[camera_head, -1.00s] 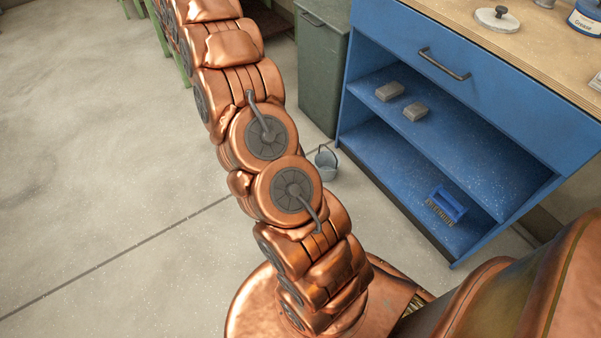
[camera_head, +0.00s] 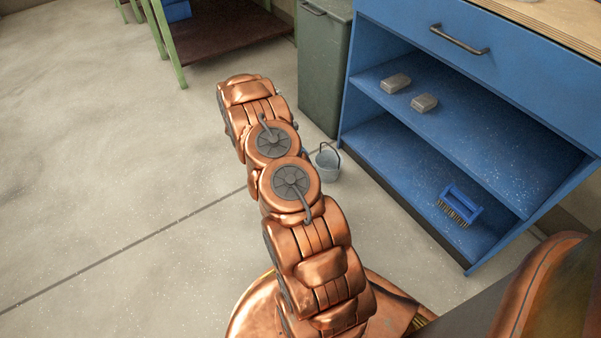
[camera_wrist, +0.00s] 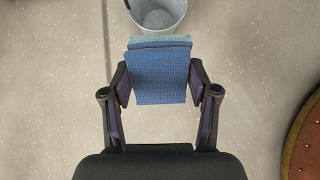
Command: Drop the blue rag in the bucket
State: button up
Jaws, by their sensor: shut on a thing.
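The blue rag (camera_wrist: 160,78) is folded and held between the fingertips of my gripper (camera_wrist: 161,88) in the wrist view. My gripper is shut on it, with the rag's far edge close to the bucket in the picture. The grey metal bucket (camera_wrist: 160,15) shows at the top of the wrist view, partly cut off by the frame edge, with its mouth open upward. In the head view the bucket (camera_head: 328,165) stands on the floor beside the blue bench. My gripper and the rag are hidden behind my arm in the head view.
A blue bench (camera_head: 400,190) with open shelves stands right of the bucket. It holds two grey blocks and a blue brush (camera_head: 460,205). A green-grey cabinet (camera_head: 322,75) stands behind the bucket. A green-legged rack (camera_head: 225,35) is at the back. The floor at left is clear.

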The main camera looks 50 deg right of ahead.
notch_tip(320, 180, down, 7)
jog(key=s+n+t+h+b, duration=0.1)
jog(key=s+n, duration=0.1)
jog(key=s+d+f, duration=0.1)
jog(key=d+f, duration=0.1)
jog(key=d, duration=0.5)
jog(key=s+d+f+b, duration=0.1)
jog(key=d+f, duration=0.1)
jog(key=d, duration=0.5)
jog(key=shift+s, duration=0.4)
jog(key=shift+f, duration=0.1)
jog(key=o, duration=1.1)
jog(key=shift+v, duration=6)
